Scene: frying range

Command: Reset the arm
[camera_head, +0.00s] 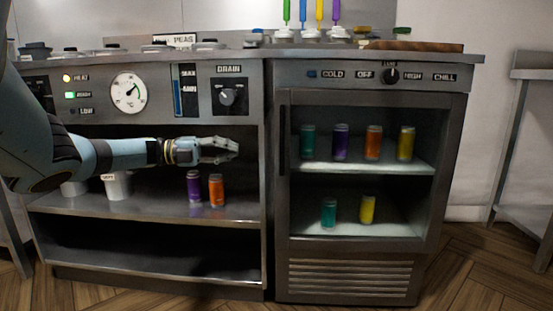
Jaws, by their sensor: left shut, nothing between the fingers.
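My left arm comes in from the left, in front of the frying range. My left gripper (222,150) is shut and empty, pointing right, in front of the open shelf space below the drain knob. It is apart from the purple can (194,187) and the orange can (216,190) that stand upright on the shelf just below it. My right gripper is not in view.
A fridge (283,200) with several coloured cans inside stands right of the range. White cups (117,186) stand on the shelf (150,212). Colourful bottles and a wooden board (414,46) are on the counter. Another metal table (530,75) is at the far right.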

